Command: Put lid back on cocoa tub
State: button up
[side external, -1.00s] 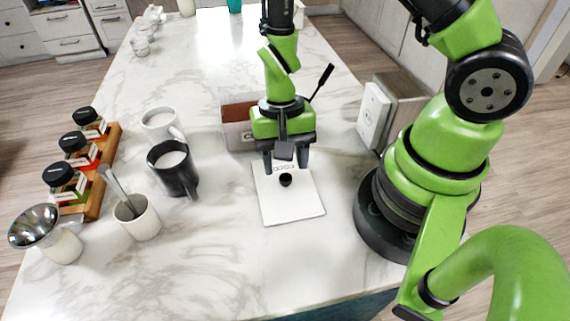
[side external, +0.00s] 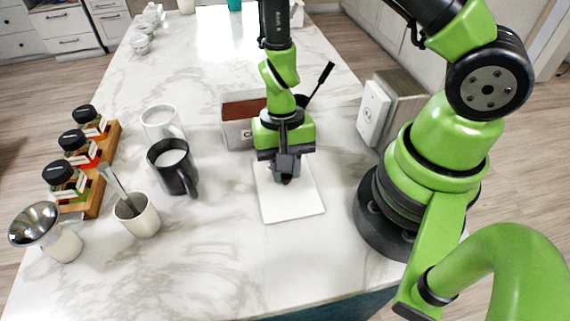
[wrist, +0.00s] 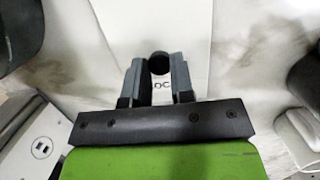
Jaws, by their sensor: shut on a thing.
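The cocoa tub (side external: 237,134) is a pale box, open at the top with brown powder inside. Its lid (side external: 291,204) is a flat white rectangle lying on the marble counter in front of the tub. My gripper (side external: 287,180) is low over the lid and shut on its dark round knob, which the fingers mostly hide in the side view. In the wrist view the knob (wrist: 159,62) shows between the fingertips, with the white lid (wrist: 179,35) around it and part of some lettering. The lid appears to be resting on the counter.
A black-handled scoop (side external: 320,84) leans up behind my gripper. A black mug (side external: 173,168), a white mug (side external: 161,123) and a cup with a spoon (side external: 137,216) stand to the left. A spice rack (side external: 101,176) is further left. The front counter is clear.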

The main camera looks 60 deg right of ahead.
jog(key=shift+r, duration=0.15)
jog(key=shift+r, duration=2.85)
jog(key=shift+r, duration=0.1)
jog(key=shift+r, duration=0.4)
notch_tip(320, 180, up, 14)
jog(key=w+d+m+t, duration=0.3)
jog(key=w+d+m, duration=0.6)
jog(key=w+m, duration=0.65)
jog(key=s+f+m, duration=0.2)
jog(key=s+f, duration=0.1)
jog(key=f, duration=0.2)
jog(key=shift+f+m, duration=0.15)
jog(key=shift+m, duration=0.2)
